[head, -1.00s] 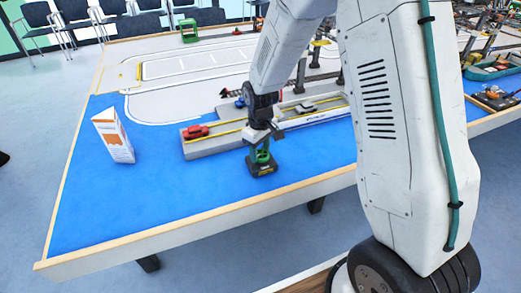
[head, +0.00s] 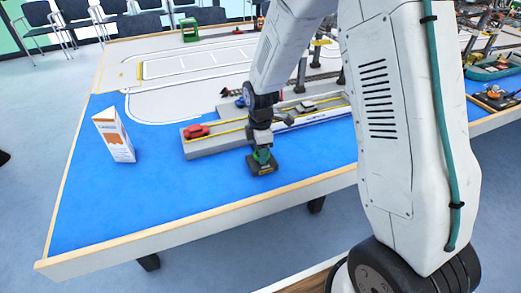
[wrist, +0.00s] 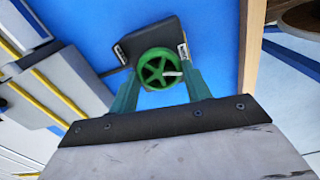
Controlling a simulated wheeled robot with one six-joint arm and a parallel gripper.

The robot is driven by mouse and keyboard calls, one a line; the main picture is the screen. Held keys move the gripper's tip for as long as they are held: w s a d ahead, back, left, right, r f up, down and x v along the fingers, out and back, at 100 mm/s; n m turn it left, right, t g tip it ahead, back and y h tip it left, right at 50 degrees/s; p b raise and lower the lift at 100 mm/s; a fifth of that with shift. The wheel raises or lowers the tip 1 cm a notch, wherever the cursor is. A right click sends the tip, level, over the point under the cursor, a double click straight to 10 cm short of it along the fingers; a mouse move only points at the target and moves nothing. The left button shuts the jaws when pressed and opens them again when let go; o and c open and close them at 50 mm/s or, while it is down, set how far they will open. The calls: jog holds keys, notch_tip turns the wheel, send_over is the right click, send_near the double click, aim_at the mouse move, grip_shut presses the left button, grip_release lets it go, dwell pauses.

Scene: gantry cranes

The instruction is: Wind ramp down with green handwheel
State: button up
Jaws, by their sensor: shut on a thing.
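The green handwheel (wrist: 158,68) is a spoked wheel on a dark box (wrist: 158,38). In the head view the dark box (head: 262,168) stands on the blue table top, near its front edge. My gripper (wrist: 155,62) has its green fingers on either side of the wheel and is shut on it. In the head view my gripper (head: 262,152) reaches down from above and hides most of the wheel. The ramp appears to be the long grey deck (head: 206,147) with yellow lines just behind the box. A red car (head: 195,131) is on its left end.
A white and orange carton (head: 114,136) stands on the blue surface to the left. A silver car (head: 306,106) is farther along the deck. A green tray (head: 492,70) and other models stand at the right.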

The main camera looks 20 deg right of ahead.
jog(key=shift+n, duration=1.7)
jog(key=o, duration=1)
jog(key=shift+r, duration=0.1)
notch_tip(320, 180, up, 8)
jog(key=shift+a+f, duration=0.1)
jog(key=shift+f, duration=0.05)
